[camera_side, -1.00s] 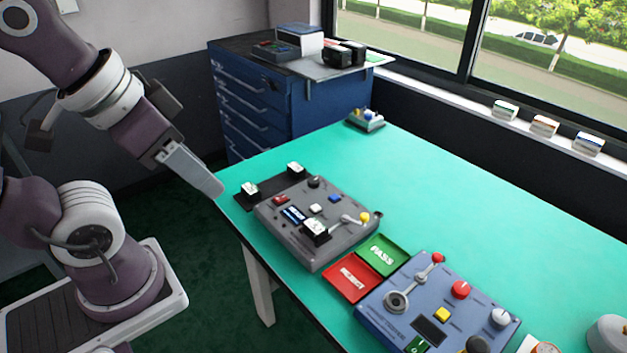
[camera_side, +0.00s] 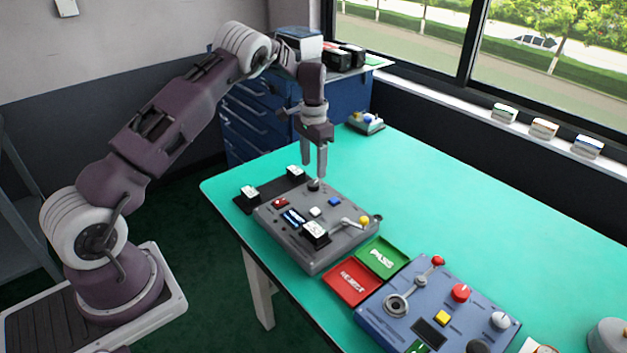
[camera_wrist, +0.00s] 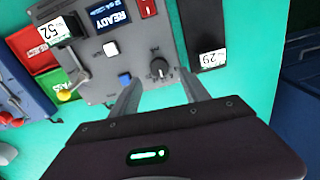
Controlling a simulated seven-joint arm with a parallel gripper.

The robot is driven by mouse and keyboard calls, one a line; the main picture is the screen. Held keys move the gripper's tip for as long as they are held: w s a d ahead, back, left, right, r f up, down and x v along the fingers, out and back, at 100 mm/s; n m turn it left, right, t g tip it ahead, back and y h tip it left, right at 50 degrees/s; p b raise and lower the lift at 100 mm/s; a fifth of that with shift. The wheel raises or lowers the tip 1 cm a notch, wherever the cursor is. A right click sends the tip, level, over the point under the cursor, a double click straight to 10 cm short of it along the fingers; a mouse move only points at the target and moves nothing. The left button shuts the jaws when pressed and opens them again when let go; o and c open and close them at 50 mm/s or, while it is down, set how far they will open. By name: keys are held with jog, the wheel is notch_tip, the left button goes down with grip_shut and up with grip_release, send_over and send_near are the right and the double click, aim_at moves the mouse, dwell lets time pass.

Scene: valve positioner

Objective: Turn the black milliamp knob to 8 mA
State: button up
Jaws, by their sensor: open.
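The black milliamp knob (camera_side: 314,185) sits at the back corner of the grey control box (camera_side: 335,240). In the wrist view the round knob (camera_wrist: 159,68) shows a pointer line and scale marks around it, too small to read. My gripper (camera_side: 315,174) points down just above the knob in the side view. In the wrist view its two fingers (camera_wrist: 158,97) are apart, with the knob just beyond their tips and roughly between them. It is open and holds nothing.
The box also has a blue button (camera_wrist: 125,79), a white button (camera_wrist: 110,49), a READY display (camera_wrist: 108,14) and a yellow-tipped lever (camera_side: 364,219). Green PASS (camera_side: 383,257) and red REJECT (camera_side: 352,283) trays and a blue box (camera_side: 372,318) stand nearby.

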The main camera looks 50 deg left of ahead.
aim_at(314, 183)
notch_tip(314, 183, down, 6)
jog(key=shift+f, duration=0.1)
grip_shut()
